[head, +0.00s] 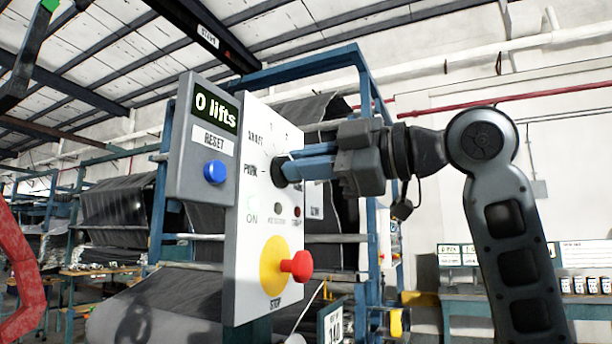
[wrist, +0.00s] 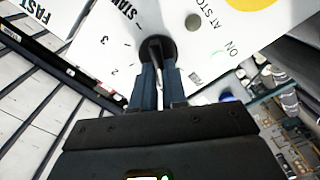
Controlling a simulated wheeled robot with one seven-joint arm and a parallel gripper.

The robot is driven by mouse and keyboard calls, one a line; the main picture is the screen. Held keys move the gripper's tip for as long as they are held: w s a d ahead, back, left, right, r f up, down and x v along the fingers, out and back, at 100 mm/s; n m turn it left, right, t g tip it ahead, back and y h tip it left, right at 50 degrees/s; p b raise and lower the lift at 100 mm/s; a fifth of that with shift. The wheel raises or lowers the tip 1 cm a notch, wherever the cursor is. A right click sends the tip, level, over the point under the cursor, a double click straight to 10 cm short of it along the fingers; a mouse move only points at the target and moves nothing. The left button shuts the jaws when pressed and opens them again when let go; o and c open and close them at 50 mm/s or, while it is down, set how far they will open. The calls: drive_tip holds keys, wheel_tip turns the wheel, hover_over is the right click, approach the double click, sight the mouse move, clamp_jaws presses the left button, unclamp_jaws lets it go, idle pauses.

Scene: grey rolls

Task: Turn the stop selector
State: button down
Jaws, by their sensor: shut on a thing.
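The selector is a round black knob (head: 279,170) on the upper part of a white control panel (head: 250,226). Printed marks and small digits surround it. In the wrist view the knob (wrist: 157,45) sits between the blue-grey fingertips. My gripper (head: 290,169) reaches in from the right and is shut on the knob; its fingers also show in the wrist view (wrist: 158,72). The fingers hide part of the knob, and I cannot tell which mark it points to.
A grey box with a "0 lifts" display (head: 216,113) and blue RESET button (head: 215,172) stands left of the panel. A red button (head: 297,266) on a yellow disc (head: 270,265) juts out below. Small lamps lie between. A blue frame (head: 366,115) with grey rolls stands behind.

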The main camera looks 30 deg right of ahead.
drive_tip(key=shift+a+f+n+b, duration=0.15)
drive_tip(key=shift+n+b, duration=0.5)
drive_tip(key=shift+n, duration=0.75)
drive_tip(key=shift+d+f+n+b, duration=0.15)
drive_tip(key=shift+n+b, duration=0.45)
drive_tip(key=shift+n, duration=0.8)
drive_tip(key=shift+a+f+n+b, duration=0.15)
drive_tip(key=shift+n+b, duration=0.5)
drive_tip(key=shift+n, duration=0.75)
drive_tip(key=c, duration=1.2)
unclamp_jaws()
drive_tip(key=shift+o, duration=0.2)
drive_tip(key=v, duration=0.8)
drive_tip(key=shift+b, duration=0.35)
